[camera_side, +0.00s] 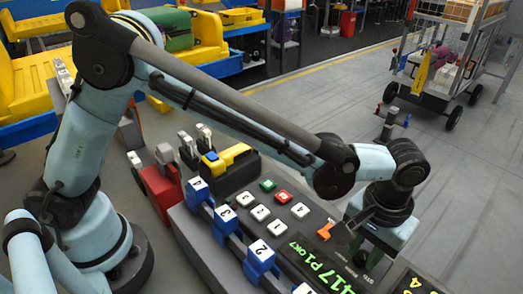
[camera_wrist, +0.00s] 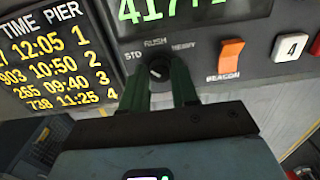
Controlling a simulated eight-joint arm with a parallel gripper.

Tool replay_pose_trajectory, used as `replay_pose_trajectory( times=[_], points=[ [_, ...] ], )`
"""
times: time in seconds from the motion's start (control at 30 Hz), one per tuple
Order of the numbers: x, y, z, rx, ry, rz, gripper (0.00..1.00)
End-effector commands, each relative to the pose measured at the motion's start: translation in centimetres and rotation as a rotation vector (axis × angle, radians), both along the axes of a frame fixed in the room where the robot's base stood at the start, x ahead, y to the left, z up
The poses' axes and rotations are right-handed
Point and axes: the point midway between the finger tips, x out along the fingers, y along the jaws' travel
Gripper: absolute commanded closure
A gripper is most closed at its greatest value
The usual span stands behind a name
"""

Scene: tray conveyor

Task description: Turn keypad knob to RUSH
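The dark round knob (camera_wrist: 159,70) sits on the grey keypad panel in the wrist view, with the labels STD at its left, RUSH above and a third, blurred word at its right. A small light mark shows on the knob, but I cannot tell which label it points at. The green fingers of my gripper (camera_wrist: 160,84) stand on both sides of the knob, at its lower part. I cannot tell whether they press on it.
An orange BEACON switch (camera_wrist: 231,53) and a white 4 key (camera_wrist: 290,47) lie right of the knob. A green-lit display (camera_wrist: 190,8) is above, and a timetable board (camera_wrist: 58,60) is at the left. Blue numbered blocks (camera_side: 261,255) line the console's front.

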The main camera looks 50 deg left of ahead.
Motion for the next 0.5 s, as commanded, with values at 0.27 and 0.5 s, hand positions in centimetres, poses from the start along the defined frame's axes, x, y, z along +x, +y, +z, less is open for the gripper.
replay_pose_trajectory(
  times=[0.27,0.5],
  points=[
    [0.00,0.00,0.02,0.000,0.000,-0.004,1.00],
    [0.00,0.00,0.03,0.000,0.000,-0.068,1.00]
  ],
)
